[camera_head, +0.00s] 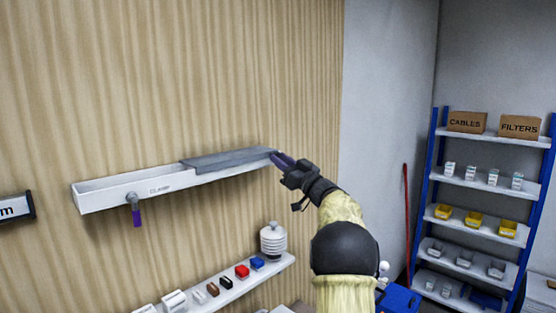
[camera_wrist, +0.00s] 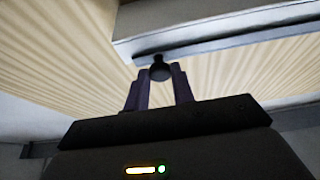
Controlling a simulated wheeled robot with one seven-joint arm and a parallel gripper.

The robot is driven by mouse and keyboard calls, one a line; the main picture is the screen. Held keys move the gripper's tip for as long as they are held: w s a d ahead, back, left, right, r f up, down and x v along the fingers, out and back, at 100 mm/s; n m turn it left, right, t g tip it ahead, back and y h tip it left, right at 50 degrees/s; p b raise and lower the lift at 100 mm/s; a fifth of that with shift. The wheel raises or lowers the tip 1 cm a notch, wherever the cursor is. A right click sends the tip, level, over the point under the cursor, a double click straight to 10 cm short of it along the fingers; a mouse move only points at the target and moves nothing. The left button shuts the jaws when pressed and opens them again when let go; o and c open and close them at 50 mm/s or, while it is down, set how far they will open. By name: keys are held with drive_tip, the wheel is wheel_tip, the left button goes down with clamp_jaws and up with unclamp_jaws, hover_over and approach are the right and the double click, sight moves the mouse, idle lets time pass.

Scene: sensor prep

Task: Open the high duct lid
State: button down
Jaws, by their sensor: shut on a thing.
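The high duct (camera_head: 120,192) is a long white trough on the wood-panelled wall. Its grey lid (camera_head: 225,159) covers the right part, and the left part of the trough is open on top. My gripper (camera_head: 281,159) is at the duct's right end, its purple fingers close to the lid's end. In the wrist view, my gripper (camera_wrist: 162,74) is shut on a dark round knob (camera_wrist: 160,71) below the pale edge of the duct (camera_wrist: 215,38). The knob is hidden in the head view.
A clamp with a purple handle (camera_head: 136,213) hangs under the duct's left part. A lower white shelf (camera_head: 232,286) carries several small parts and a ribbed white canister (camera_head: 273,240). A blue-framed rack (camera_head: 425,200) stands at the right. The wall above the duct is clear.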

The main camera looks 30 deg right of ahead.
drive_tip(key=c, duration=1.2)
unclamp_jaws()
drive_tip(key=shift+c, duration=0.2)
drive_tip(key=shift+o, duration=0.4)
drive_tip(key=shift+w, duration=0.1)
drive_tip(key=b+v, duration=0.9)
drive_tip(key=v, duration=0.8)
drive_tip(key=shift+f, duration=0.1)
